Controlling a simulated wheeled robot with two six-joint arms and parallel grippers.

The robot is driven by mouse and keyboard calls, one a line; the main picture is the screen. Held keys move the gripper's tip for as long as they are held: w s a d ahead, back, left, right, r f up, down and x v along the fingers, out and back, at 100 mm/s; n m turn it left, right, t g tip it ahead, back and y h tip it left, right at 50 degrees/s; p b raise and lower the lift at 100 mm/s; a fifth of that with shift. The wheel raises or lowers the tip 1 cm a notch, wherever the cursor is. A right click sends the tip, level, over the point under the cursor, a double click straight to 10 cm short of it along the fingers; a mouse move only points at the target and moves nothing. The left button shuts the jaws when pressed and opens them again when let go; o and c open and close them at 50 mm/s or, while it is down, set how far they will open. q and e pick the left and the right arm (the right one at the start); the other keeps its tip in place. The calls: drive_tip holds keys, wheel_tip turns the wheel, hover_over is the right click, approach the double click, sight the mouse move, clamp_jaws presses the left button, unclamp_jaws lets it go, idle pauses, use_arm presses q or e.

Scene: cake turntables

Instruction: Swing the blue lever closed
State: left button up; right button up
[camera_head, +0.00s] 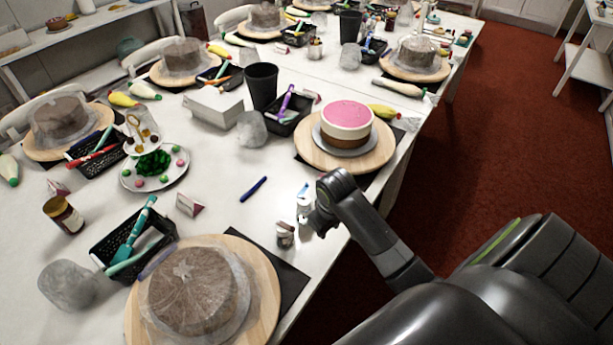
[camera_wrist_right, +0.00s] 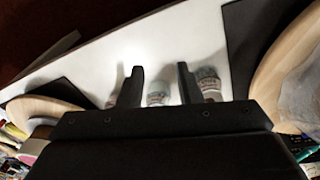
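I cannot clearly make out a blue lever in either view. A small pale bottle with a bit of blue at its top (camera_head: 303,191) stands near the table's right edge, partly hidden by my right gripper (camera_head: 312,220). A small jar (camera_head: 285,236) stands just left of the gripper. In the right wrist view my right gripper (camera_wrist_right: 160,84) has its two fingers apart with nothing held. A small jar (camera_wrist_right: 157,98) shows between the fingers, and another jar (camera_wrist_right: 208,82) is beside the right finger. My left gripper is not in view.
A blue pen (camera_head: 253,189) lies on the white table. A pink-topped cake (camera_head: 347,119) stands on a turntable behind; a wrapped cake (camera_head: 195,290) is at the front. A black basket (camera_head: 128,235) and a small folded card (camera_head: 189,204) are to the left. Bare tabletop surrounds the pen.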

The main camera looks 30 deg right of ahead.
drive_tip(key=w+d+r+m+g, duration=0.1)
drive_tip(key=w+d+r, duration=0.1)
drive_tip(key=w+r, duration=0.65)
drive_tip(key=w+d+r+g, duration=0.1)
drive_tip(key=w+d+r, duration=0.2)
drive_tip(key=w+r, duration=0.55)
drive_tip(key=b, duration=0.9)
approach(307, 183)
drive_tip(key=shift+y, duration=0.4)
drive_tip(key=f, duration=0.4)
drive_tip(key=f+p, duration=0.1)
drive_tip(key=f, duration=0.1)
drive_tip(key=shift+s+d+f, duration=0.1)
drive_tip(key=shift+d+f, duration=0.15)
drive_tip(key=shift+d, duration=0.15)
drive_tip(key=shift+f, duration=0.75)
drive_tip(key=shift+c, duration=0.2)
clamp_jaws()
